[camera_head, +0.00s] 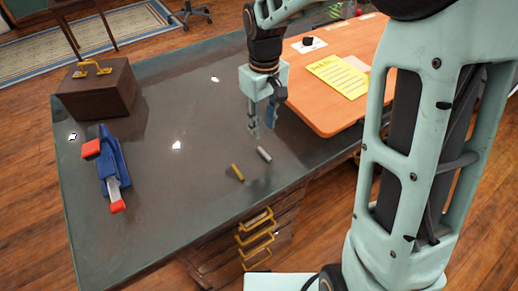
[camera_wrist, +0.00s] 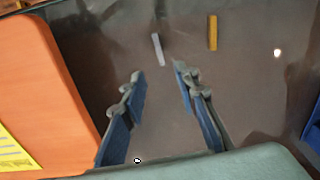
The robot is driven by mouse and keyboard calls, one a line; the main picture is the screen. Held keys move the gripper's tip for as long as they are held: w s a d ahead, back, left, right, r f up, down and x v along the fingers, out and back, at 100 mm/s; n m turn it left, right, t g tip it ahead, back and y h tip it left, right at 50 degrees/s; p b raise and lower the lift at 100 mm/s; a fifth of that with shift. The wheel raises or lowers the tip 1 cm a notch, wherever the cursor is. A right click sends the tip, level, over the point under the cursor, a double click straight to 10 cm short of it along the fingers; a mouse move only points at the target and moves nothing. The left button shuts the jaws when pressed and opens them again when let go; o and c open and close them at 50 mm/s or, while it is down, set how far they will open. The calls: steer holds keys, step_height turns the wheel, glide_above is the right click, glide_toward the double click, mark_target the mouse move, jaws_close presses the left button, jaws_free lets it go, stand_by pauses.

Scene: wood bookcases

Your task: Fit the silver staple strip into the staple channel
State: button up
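The silver staple strip (camera_head: 264,154) lies on the dark desk top, just right of a gold strip (camera_head: 237,172). In the wrist view the silver strip (camera_wrist: 157,49) lies ahead of the fingertips, nearly in line with the gap, and the gold strip (camera_wrist: 213,32) is to its right. My gripper (camera_head: 262,132) is open and empty above the desk, behind the silver strip in the head view. Its two blue-padded fingers (camera_wrist: 160,72) are spread. The blue and red stapler (camera_head: 112,165) lies open at the left of the desk. Its staple channel (camera_head: 114,189) shows silver near the red tip.
A brown wooden box (camera_head: 97,90) with a yellow handle stands at the back left of the desk. An orange board (camera_head: 325,105) with a yellow sheet (camera_head: 338,75) lies at the right. The desk between the stapler and strips is clear. Drawers with yellow handles (camera_head: 255,238) are in front.

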mark_target(264, 152)
steer(key=f, duration=0.3)
steer(key=f+b, duration=0.1)
steer(key=f, duration=0.6)
steer(key=shift+s+d, duration=0.2)
steer(key=shift+s, duration=0.05)
steer(key=shift+r, duration=0.1)
jaws_close()
